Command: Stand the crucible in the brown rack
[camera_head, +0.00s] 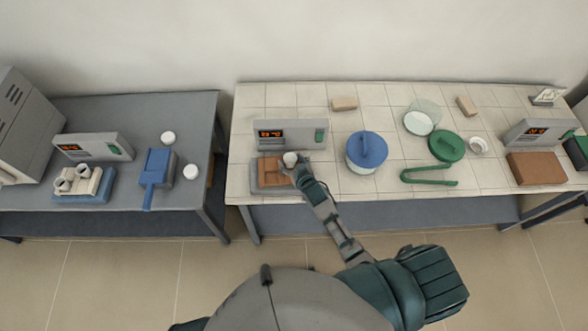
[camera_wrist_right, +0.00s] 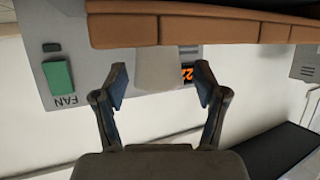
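The crucible (camera_head: 290,159) is a small white cup at the right back part of the brown rack (camera_head: 268,171). In the right wrist view, which is upside down, the crucible (camera_wrist_right: 157,70) stands upright against the edge of the brown rack (camera_wrist_right: 200,31); its lower end is hidden behind that edge. My right gripper (camera_head: 298,170) is at the rack's right side. In the wrist view my right gripper (camera_wrist_right: 160,84) is open, with one finger on each side of the crucible and a gap to both. My left gripper is out of view.
A furnace control box (camera_head: 291,134) stands right behind the rack. To the right are a blue-lidded pot (camera_head: 367,152), green tongs (camera_head: 430,178), a green lid (camera_head: 446,146) and a glass dish (camera_head: 420,121). A grey table (camera_head: 120,110) with more labware stands left, across a gap.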

